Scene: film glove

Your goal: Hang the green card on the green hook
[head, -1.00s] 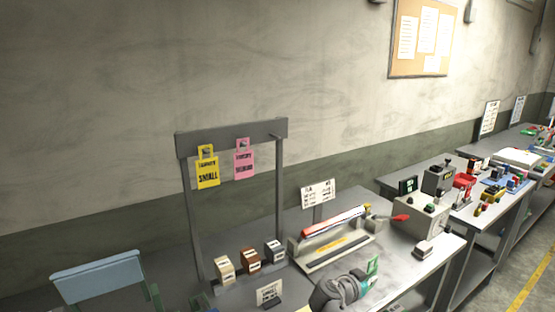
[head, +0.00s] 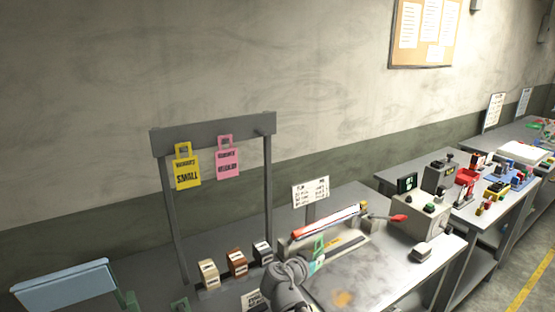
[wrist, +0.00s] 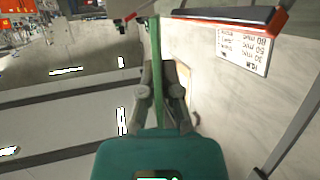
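The green card (head: 319,257) is in my gripper, above the bench in front of the sealer. In the wrist view the card (wrist: 156,60) stands upright, seen nearly edge-on between the fingers. My gripper (wrist: 158,92) is shut on its lower part. In the head view my grey wrist hides most of the gripper. The grey rack (head: 215,133) stands to the left, with a yellow card (head: 187,172) and a pink card (head: 228,162) hanging from its bar. A bare peg (head: 259,132) sticks out near the bar's right end; its colour cannot be told.
Several small labelled boxes (head: 237,263) stand below the rack. The long sealer with a red bar (head: 325,224) and a sign (head: 311,190) are behind the card. A blue-grey chair (head: 62,284) is at lower left. Space before the rack's right part looks free.

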